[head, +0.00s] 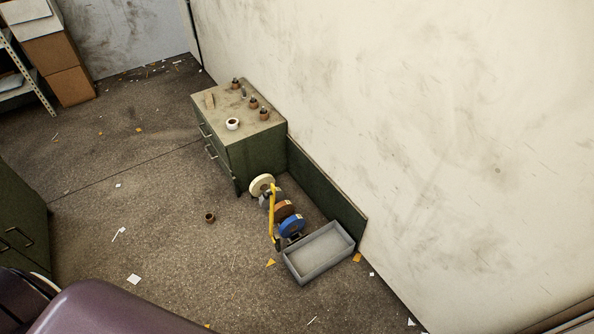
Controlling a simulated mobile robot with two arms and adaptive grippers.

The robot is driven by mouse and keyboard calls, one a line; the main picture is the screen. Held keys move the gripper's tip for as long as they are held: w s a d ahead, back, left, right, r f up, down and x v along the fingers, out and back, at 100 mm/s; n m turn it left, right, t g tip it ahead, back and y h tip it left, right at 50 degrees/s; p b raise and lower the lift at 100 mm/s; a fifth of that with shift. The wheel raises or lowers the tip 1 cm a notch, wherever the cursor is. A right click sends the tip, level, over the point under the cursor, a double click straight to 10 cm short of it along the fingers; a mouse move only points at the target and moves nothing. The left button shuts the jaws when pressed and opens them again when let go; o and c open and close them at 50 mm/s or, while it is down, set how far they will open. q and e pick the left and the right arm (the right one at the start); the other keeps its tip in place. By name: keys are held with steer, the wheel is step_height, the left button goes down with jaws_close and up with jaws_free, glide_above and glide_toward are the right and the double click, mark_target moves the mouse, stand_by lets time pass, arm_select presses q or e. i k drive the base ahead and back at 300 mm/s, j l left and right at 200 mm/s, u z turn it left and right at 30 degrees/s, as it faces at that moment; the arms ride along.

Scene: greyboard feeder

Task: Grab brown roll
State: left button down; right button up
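A large brown roll (284,208) is in a row of rolls on a low rack with a yellow bar (273,215), beside the green cabinet. In that row a cream roll (261,184) is behind it, with a grey one partly hidden between, and a blue roll (292,225) is in front. A small brown ring-shaped roll (210,217) is on the floor left of the rack. Neither of my grippers is in view.
A green cabinet (255,155) stands against the wall with a white roll (232,124) and several small brown items on top. A grey bin (320,254) is right of the rack. A low green panel (326,190) runs along the wall. The floor to the left is mostly clear, with paper scraps.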

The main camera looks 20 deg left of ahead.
mark_target(283, 210)
steer(key=i+j+z, duration=0.15)
steer(key=j, duration=0.3)
steer(key=i+j+z, duration=0.15)
steer(key=j, duration=0.25)
steer(key=j+z, duration=0.1)
steer(key=j, duration=0.35)
steer(key=i+j+z, duration=0.15)
steer(key=j, duration=0.35)
